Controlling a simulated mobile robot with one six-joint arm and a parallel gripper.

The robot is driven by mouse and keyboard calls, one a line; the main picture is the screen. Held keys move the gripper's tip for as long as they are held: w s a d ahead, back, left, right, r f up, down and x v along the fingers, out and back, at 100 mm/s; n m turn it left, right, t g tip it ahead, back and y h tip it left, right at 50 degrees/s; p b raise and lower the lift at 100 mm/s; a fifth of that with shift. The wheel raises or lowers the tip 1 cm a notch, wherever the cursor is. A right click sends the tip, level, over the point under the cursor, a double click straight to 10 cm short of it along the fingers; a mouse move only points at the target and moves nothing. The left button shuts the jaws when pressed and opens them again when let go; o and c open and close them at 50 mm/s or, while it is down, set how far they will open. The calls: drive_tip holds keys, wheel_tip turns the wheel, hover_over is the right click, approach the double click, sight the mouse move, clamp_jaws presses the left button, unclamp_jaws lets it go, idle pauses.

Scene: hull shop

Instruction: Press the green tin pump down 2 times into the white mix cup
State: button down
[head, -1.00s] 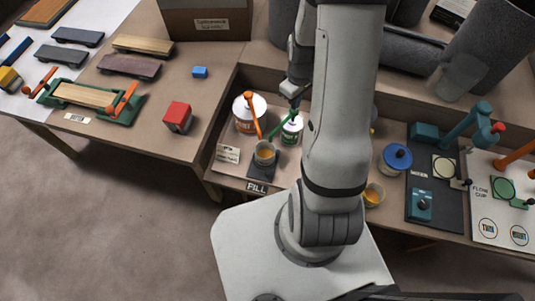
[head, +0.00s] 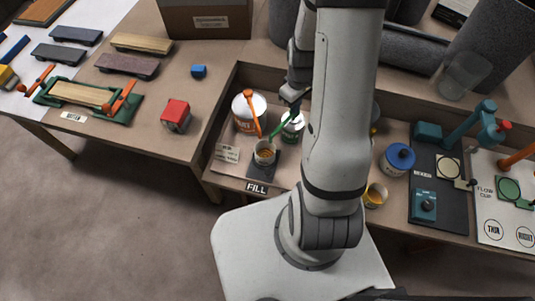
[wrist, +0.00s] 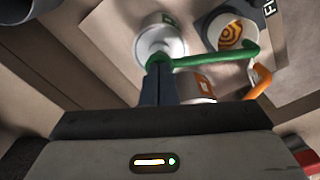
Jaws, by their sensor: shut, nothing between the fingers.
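The green tin (head: 291,131) is white with a green label and stands in the recessed bench tray. Its green pump (wrist: 190,63) has a spout reaching over the white mix cup (head: 264,156). The cup stands on the dark FILL pad, and the wrist view shows amber rings inside the cup (wrist: 234,38). My gripper (head: 292,104) is shut and empty, pointing down at the top of the pump. In the wrist view its fingertips (wrist: 158,68) meet the pump head; I cannot tell how hard they press. My arm hides part of the tray.
An orange-pump tin (head: 243,122) stands close left of the green tin. A blue-lidded tin (head: 397,158) and a yellow-rimmed cup (head: 375,195) are right of my arm. The mixer (head: 428,135) is farther right.

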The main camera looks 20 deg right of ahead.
drive_tip(key=shift+r+p, duration=1.05)
drive_tip(key=shift+r, duration=0.4)
drive_tip(key=shift+f, duration=0.15)
drive_tip(key=shift+f+b, duration=1.4)
drive_tip(key=shift+f, duration=0.05)
drive_tip(key=shift+r, duration=0.1)
drive_tip(key=shift+r+p, duration=1.15)
drive_tip(key=shift+r, duration=0.35)
